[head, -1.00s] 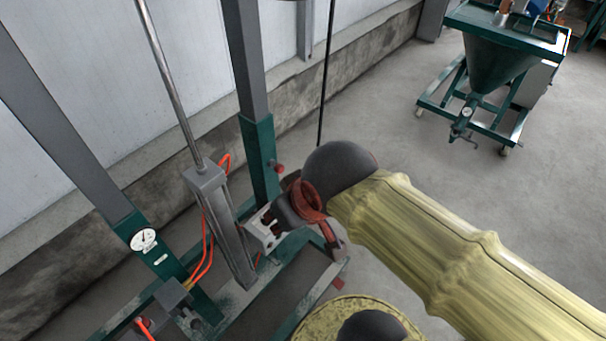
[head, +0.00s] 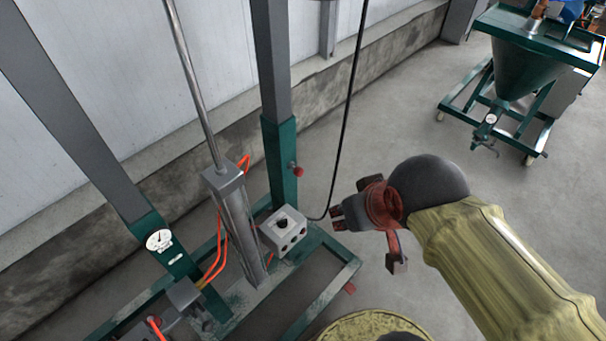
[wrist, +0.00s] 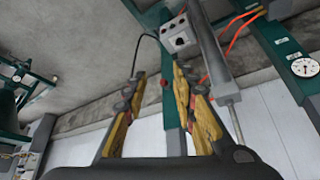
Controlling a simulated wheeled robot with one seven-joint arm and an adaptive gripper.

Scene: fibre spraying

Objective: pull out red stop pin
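The red stop pin (head: 296,169) sticks out from the right side of the green lower sleeve of an upright post (head: 279,150). A small red spot in the wrist view, between my fingers, looks like the same pin (wrist: 165,83). My gripper (head: 368,238) is to the right of the pin and lower in the head view, apart from it. Its two fingers are spread with nothing between them. In the wrist view my gripper (wrist: 157,80) shows yellow pads pointing toward the post. The pin's inner end is hidden in the sleeve.
A grey control box (head: 283,231) with buttons sits on the green frame below the pin, with a black cable rising beside it. A grey cylinder (head: 237,225) and orange hoses stand left. A green hopper cart (head: 515,75) is far right. Floor between is clear.

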